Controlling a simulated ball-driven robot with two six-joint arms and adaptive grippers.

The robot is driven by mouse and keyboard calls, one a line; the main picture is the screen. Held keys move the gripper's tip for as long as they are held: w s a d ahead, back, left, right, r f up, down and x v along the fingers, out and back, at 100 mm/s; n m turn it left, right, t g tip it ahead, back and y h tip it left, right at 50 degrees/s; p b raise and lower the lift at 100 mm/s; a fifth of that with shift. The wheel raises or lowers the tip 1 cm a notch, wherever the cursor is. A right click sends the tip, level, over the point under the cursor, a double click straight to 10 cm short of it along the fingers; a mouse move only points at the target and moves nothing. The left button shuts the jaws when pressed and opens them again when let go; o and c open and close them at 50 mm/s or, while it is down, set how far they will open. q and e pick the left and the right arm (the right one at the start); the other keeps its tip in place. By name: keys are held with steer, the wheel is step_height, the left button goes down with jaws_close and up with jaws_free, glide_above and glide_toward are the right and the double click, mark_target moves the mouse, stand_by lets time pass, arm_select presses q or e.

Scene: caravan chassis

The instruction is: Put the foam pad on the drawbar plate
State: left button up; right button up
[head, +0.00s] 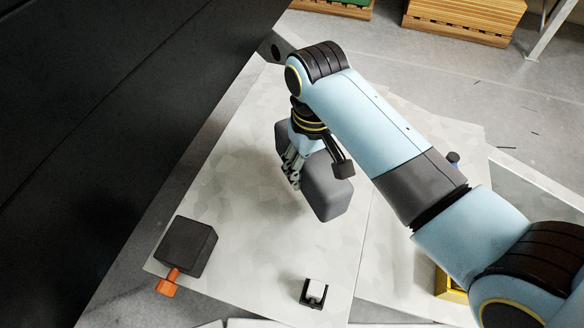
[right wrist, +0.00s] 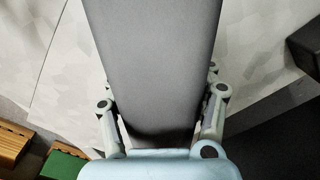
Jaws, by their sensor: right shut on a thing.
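The foam pad (head: 326,188) is a thick grey block with rounded edges. My right gripper (head: 306,172) is shut on it, with fingers along both sides of the pad, which also shows large in the right wrist view (right wrist: 155,60). The pad is over a pale, patchy metal surface (head: 240,215), which looks like the drawbar plate. I cannot tell whether the pad touches it. My arm hides part of the surface to the right. My left gripper is not in view.
A dark cube (head: 187,246) with an orange knob (head: 168,282) stands at the lower left. A small black holder with a white piece (head: 314,292) sits near the front. A large dark wall (head: 110,110) borders the left. Wooden pallets (head: 465,18) lie at the back.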

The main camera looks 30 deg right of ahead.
steer(key=w+f, duration=0.1)
steer(key=w+a, duration=0.1)
steer(key=w+f, duration=0.1)
steer(key=w, duration=0.1)
steer(key=shift+a+f, duration=0.3)
steer(key=shift+a, duration=0.1)
steer(key=shift+f+b, duration=0.35)
steer(key=shift+f, duration=1.7)
steer(key=o, duration=1.2)
step_height(320, 180, up, 12)
steer(key=shift+a+r+p, duration=0.1)
steer(key=shift+p, duration=0.55)
